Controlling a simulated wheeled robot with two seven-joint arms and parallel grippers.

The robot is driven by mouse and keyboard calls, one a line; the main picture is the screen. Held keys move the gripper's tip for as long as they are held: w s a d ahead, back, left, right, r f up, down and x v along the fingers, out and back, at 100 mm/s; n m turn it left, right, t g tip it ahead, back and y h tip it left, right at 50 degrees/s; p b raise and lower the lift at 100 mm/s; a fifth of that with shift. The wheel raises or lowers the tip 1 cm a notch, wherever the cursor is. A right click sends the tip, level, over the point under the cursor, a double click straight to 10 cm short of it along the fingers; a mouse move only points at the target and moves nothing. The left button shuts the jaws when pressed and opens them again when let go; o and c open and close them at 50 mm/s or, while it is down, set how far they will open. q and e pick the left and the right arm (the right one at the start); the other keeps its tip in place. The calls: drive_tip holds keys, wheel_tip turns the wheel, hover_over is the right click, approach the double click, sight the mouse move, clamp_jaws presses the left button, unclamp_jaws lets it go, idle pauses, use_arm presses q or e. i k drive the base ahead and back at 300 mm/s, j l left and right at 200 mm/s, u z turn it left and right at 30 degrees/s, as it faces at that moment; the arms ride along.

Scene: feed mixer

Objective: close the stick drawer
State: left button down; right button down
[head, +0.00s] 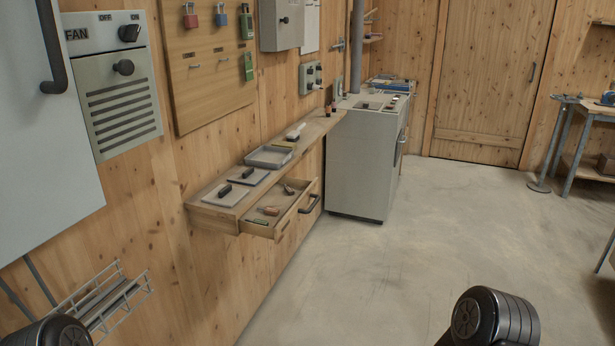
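A wooden drawer (284,226) under the wall shelf is pulled out to the right, away from the wall. Its dark bar handle (310,204) is on the front panel. Several small items lie inside, among them an orange-brown piece (268,210) and a green one (258,222); they are too small to identify. No label is readable on the drawer. Neither of my grippers is in view; only dark, rounded parts of my arms show at the bottom left and bottom right, apart from the drawer.
The wooden shelf (314,134) above carries grey plates with black handles and a grey tray (269,157). A grey cabinet (364,160) stands beyond the drawer. A wire rack (104,300) is on the near left wall. The concrete floor (400,260) right of the drawer is clear.

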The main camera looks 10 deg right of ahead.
sight(282, 203)
drive_tip(key=i+l, duration=0.1)
drive_tip(key=i, duration=0.5)
drive_tip(key=i+l+u, duration=0.1)
drive_tip(key=i, duration=0.55)
drive_tip(key=i+l+u, duration=0.1)
drive_tip(key=i, duration=0.5)
drive_tip(key=l, duration=0.1)
